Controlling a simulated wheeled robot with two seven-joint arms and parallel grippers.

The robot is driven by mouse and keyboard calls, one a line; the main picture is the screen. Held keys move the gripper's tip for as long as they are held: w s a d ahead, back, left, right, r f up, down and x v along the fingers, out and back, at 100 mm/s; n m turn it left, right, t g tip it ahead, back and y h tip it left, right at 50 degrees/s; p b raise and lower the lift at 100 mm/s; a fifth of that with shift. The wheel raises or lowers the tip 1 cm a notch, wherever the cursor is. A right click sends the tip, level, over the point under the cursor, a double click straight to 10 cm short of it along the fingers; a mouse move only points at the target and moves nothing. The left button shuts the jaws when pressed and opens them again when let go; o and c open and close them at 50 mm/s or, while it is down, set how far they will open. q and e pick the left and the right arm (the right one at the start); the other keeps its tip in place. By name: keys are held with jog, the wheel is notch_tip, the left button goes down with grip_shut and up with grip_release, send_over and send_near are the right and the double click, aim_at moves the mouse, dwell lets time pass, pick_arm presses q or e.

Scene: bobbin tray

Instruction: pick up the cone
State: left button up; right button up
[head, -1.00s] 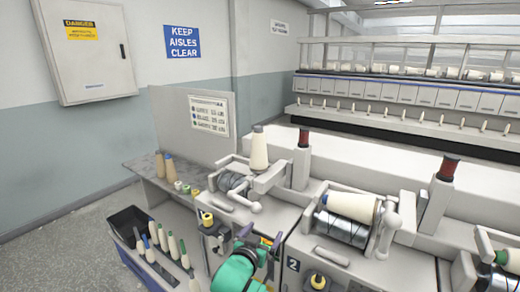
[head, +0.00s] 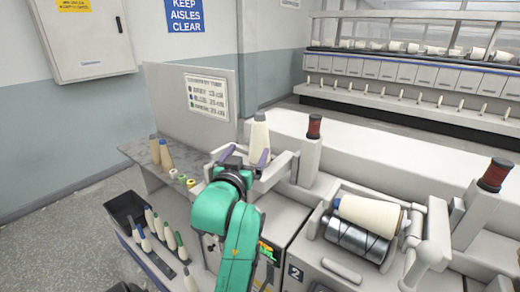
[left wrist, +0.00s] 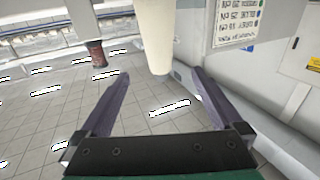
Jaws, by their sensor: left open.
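The cream cone (head: 260,137) stands upright on the winding machine, at the end of the partition panel in the head view. My right gripper is not in view.
A second cream cone (head: 370,216) lies on a dark metal drum to the right. Posts with dark red bobbins (head: 314,127) stand behind. Brown cones (head: 165,155) stand on the grey shelf at left.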

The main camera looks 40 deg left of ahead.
aim_at(258, 137)
pick_arm(q)
jog(key=p+x, duration=0.4)
jog(key=x, duration=0.5)
jog(key=shift+f, duration=0.15)
jog(key=p+x, duration=0.3)
jog(key=shift+w+r, duration=0.2)
jog(key=shift+w, duration=0.1)
jog(key=shift+w+a+f, duration=0.3)
jog(key=shift+w, duration=0.05)
jog(key=shift+c, duration=0.3)
jog(key=c, duration=0.5)
jog(key=shift+s, duration=0.1)
jog(key=c, duration=0.9)
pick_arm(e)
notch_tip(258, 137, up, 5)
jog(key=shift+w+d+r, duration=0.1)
